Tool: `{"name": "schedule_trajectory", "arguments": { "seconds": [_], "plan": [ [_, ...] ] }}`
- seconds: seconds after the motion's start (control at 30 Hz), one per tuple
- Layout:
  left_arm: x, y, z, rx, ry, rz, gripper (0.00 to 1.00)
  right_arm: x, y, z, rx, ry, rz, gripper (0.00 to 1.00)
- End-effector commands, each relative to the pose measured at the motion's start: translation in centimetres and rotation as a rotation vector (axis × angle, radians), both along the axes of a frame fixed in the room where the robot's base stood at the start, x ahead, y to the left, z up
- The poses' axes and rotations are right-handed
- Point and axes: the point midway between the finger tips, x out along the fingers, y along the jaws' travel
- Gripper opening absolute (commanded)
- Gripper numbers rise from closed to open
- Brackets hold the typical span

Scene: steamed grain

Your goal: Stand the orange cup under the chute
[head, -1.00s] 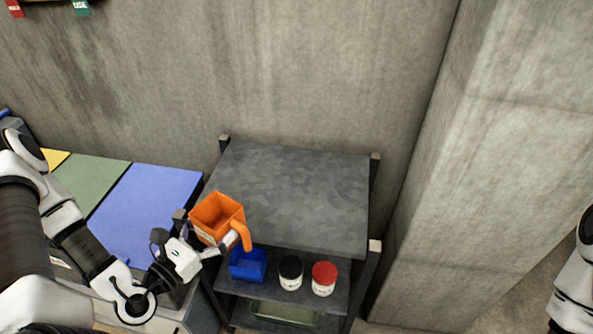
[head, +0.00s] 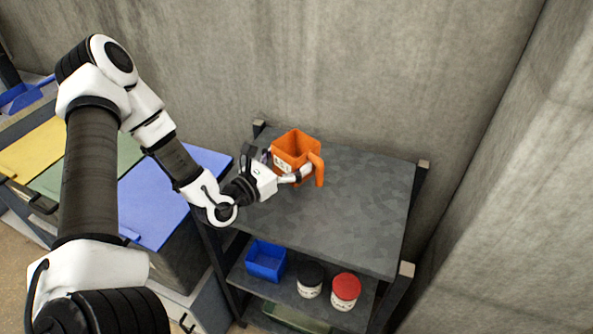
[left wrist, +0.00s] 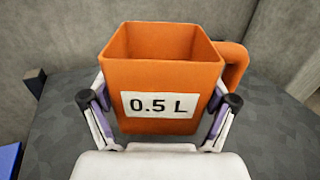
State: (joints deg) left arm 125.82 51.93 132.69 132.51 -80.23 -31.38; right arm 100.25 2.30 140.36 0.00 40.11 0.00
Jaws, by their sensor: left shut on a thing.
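The orange cup (head: 293,150) is a square, open-topped cup with a handle on its right side. It is upright at the back left of the grey shelf top (head: 350,215); I cannot tell whether its base touches the surface. My left gripper (head: 285,176) is shut on the cup, coming from its front left. In the left wrist view the cup (left wrist: 160,75) sits between the two fingers (left wrist: 160,112), with its "0.5 L" label facing me and its inside looking empty. No chute shows in these views. My right gripper is not in view.
A lower shelf holds a blue bin (head: 266,261), a black-lidded jar (head: 310,279) and a red-lidded jar (head: 345,291). Blue (head: 175,200), green and yellow panels lie left. Concrete walls stand behind and right. The shelf top is otherwise clear.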

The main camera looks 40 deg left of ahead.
Motion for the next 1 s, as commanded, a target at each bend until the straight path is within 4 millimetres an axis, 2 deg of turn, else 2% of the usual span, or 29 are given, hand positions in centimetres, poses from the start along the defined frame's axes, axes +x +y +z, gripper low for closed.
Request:
{"name": "schedule_trajectory", "arguments": {
  "seconds": [0.1,0.17,0.33,0.73,0.77,0.8,1.0],
  "plan": [
    [2.0,0.3,-0.2,0.004,0.000,-0.001,0.49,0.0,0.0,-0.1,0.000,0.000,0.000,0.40],
    [2.4,0.3,-0.7,0.001,0.002,0.000,0.49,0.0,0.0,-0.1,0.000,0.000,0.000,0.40],
    [2.4,0.3,-3.5,0.001,0.005,-0.001,0.49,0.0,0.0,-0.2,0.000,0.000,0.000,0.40],
    [2.3,0.3,-4.2,-0.002,-0.001,0.001,0.49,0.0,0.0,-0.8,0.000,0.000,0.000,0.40],
    [2.3,0.3,-4.1,-0.002,0.000,0.001,0.93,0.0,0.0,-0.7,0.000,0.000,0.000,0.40],
    [2.3,0.3,-4.1,-0.002,0.000,0.001,1.00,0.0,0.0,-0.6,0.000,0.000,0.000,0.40],
    [2.3,0.3,-4.1,-0.002,0.000,0.001,1.00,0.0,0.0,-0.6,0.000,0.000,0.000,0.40]
  ]
}}
